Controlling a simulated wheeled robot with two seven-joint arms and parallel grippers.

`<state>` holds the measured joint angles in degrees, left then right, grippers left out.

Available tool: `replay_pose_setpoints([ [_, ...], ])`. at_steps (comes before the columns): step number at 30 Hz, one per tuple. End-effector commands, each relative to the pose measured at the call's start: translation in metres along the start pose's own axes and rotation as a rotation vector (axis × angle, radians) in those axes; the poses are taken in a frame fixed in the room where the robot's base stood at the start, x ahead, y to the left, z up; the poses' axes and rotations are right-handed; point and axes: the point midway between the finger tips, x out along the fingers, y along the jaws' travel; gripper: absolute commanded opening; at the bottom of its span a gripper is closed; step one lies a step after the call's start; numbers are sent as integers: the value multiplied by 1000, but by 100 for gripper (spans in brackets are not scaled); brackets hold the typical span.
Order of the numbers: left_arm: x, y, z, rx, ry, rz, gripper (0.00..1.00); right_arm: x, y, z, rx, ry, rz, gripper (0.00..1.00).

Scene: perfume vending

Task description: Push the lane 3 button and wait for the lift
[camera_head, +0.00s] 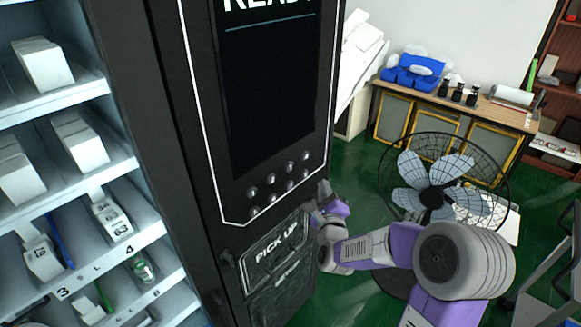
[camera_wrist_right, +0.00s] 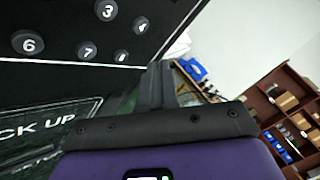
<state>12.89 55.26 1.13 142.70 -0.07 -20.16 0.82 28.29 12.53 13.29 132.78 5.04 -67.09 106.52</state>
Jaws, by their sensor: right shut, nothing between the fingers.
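The black vending machine panel (camera_head: 215,110) stands at the centre of the head view, with a cluster of round buttons (camera_head: 280,180) below its screen. The button numbers are unreadable there. In the right wrist view the button marked 3 (camera_wrist_right: 106,10) is at the top, above and left of my fingers, with the button marked 6 (camera_wrist_right: 28,43) further left. My right gripper (camera_head: 325,196) is beside the panel's right edge, low by the buttons. In the wrist view its fingers (camera_wrist_right: 162,78) are shut and empty, apart from button 3. My left gripper is out of view. No lift is visible.
The pick-up door (camera_head: 278,250) is below the buttons. Shelves with white boxes (camera_head: 80,140) and lane labels fill the left. A wire-caged fan (camera_head: 432,196) stands behind my right arm, and a desk (camera_head: 460,105) stands at the back. Green floor shows between them.

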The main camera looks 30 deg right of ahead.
Motion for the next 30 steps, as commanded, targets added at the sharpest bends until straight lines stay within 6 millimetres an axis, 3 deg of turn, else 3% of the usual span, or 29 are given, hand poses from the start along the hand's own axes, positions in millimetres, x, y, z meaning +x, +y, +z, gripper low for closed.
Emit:
replay_pose_setpoints([
  [7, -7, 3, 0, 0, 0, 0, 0, 10, 7, 8, 0, -1, 4, 0],
  [17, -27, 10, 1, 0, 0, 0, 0, 42, 31, 33, 0, -1, 5, 0],
  [30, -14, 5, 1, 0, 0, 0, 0, 61, 46, 45, -2, 0, 2, 0],
])
